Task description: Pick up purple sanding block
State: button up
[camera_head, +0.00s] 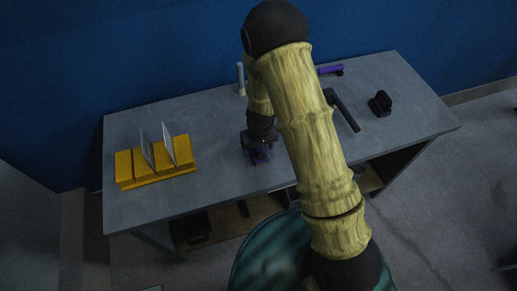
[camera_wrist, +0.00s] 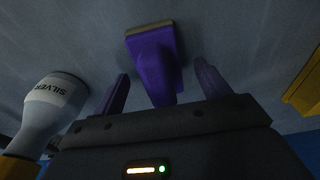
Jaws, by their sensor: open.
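The purple sanding block (camera_wrist: 153,60), with a tan edge along its far side, lies on the grey table top in the wrist view. My gripper (camera_wrist: 161,70) is open, with one purple finger on each side of the block's near part. Gaps show between the fingers and the block, so they look apart from it. In the head view my gripper (camera_head: 260,152) is low over the middle of the table. A small purple patch shows there, but I cannot tell block from fingers.
A bottle marked SILVER (camera_wrist: 52,100) stands close to the left finger in the wrist view. In the head view, a yellow slotted rack (camera_head: 155,172) holds thin grey plates. A white cylinder (camera_head: 240,79), a purple tool (camera_head: 329,69) and black items (camera_head: 380,103) stand farther off.

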dwell(0.4)
jog(key=shift+s, duration=0.1)
jog(key=c, duration=1.3)
jog(key=shift+o, duration=0.2)
jog(key=shift+r, duration=0.5)
notch_tip(320, 180, up, 27)
jog(key=shift+d, duration=0.1)
